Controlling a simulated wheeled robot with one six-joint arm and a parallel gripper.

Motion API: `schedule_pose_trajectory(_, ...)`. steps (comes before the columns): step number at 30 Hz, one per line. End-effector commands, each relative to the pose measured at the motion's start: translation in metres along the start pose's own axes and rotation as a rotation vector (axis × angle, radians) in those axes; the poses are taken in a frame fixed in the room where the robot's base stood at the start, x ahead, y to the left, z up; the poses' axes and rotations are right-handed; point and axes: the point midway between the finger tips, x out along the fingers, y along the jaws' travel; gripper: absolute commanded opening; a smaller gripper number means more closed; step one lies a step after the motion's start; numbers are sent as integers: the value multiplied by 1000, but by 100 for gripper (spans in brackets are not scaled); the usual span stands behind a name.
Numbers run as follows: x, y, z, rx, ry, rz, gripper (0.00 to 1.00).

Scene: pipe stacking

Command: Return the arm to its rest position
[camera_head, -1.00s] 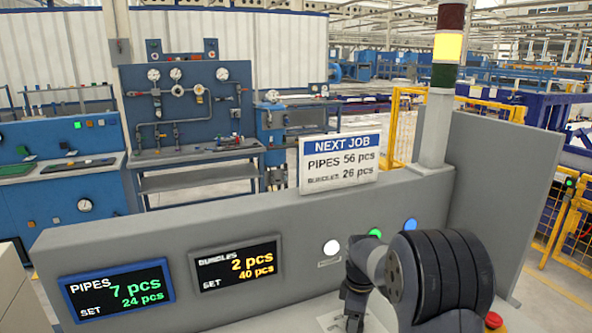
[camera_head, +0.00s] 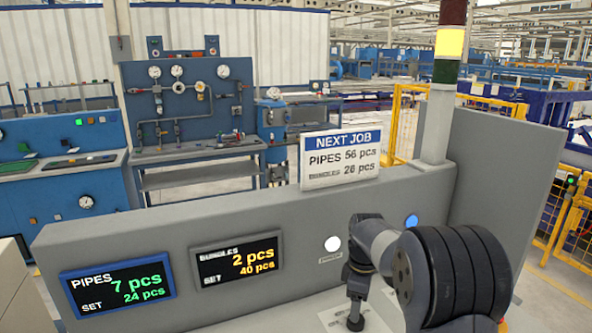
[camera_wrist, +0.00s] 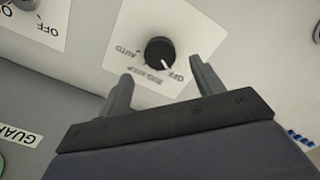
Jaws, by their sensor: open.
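My arm (camera_head: 455,275) reaches in from the lower right in the head view, over the grey control console. My gripper (camera_wrist: 158,80) is open and empty in the wrist view, its two fingers spread apart. Beyond the fingertips, between them in the picture, is a black rotary knob (camera_wrist: 160,53) on a white plate marked AUTO and OFF. The knob's white pointer is turned toward OFF. The fingers do not appear to touch the knob. In the head view the knob (camera_head: 355,322) shows just below the wrist end of my arm.
The console's upright panel carries a pipes display (camera_head: 117,284), a bundles display (camera_head: 237,262), a white button (camera_head: 332,244) and a blue button (camera_head: 411,221). Another OFF-marked plate (camera_wrist: 40,28) is at upper left.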

Motion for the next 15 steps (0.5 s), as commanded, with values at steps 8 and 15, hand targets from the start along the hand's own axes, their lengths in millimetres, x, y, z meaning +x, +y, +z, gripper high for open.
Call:
schedule_pose_trajectory(8,-57,0,0,0,1,4,63)
schedule_pose_trajectory(15,-9,-1,0,0,-2,-6,63)
